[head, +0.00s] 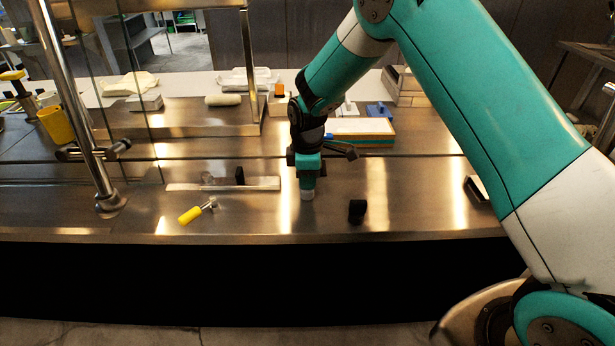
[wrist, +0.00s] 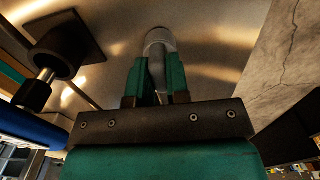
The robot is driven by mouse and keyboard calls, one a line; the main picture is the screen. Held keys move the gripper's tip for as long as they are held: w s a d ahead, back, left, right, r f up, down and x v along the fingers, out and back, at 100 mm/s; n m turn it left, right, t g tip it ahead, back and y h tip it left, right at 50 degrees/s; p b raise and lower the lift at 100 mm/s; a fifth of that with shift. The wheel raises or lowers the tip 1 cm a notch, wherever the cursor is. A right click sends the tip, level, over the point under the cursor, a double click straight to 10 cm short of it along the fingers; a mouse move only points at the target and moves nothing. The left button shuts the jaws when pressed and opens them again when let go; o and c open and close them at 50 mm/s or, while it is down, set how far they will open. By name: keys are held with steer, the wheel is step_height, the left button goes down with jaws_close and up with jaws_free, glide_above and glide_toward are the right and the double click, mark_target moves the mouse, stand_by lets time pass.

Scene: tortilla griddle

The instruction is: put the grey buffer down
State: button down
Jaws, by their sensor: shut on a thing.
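My gripper (head: 308,176) points down over the steel counter (head: 420,210), near the middle of the head view. It is shut on the grey buffer (head: 307,194), whose pale lower end shows below the fingers. The wrist view also shows the grey buffer (wrist: 158,42) as a rounded grey piece between my green fingers (wrist: 158,80). Its lower end is at or just above the counter; I cannot tell whether they touch. The fingers hide part of its upper portion.
A black block (head: 357,210) stands to the right of my gripper. To the left lie a flat metal bar (head: 222,185) and a yellow-handled tool (head: 196,212). A white-topped board (head: 360,127) is behind. A metal post (head: 85,130) rises at left. Bare counter lies around the buffer.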

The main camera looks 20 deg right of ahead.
steer(key=c, duration=1.1)
jaws_free()
steer(key=shift+f, duration=0.1)
steer(key=shift+r, duration=0.5)
steer(key=s+a+r+m+b, duration=0.1)
steer(key=s+r+b, duration=0.3)
steer(key=r, duration=1.1)
steer(key=s+a+r+m+y, duration=0.1)
steer(key=s+m, duration=0.1)
steer(key=s, duration=0.7)
steer(key=s+a+r+m+y, duration=0.1)
steer(key=s+m, duration=0.1)
steer(key=s, duration=0.7)
steer(key=s+a+r+m+y+p, duration=0.1)
steer(key=s+a+r+m+y, duration=0.1)
steer(key=s, duration=0.8)
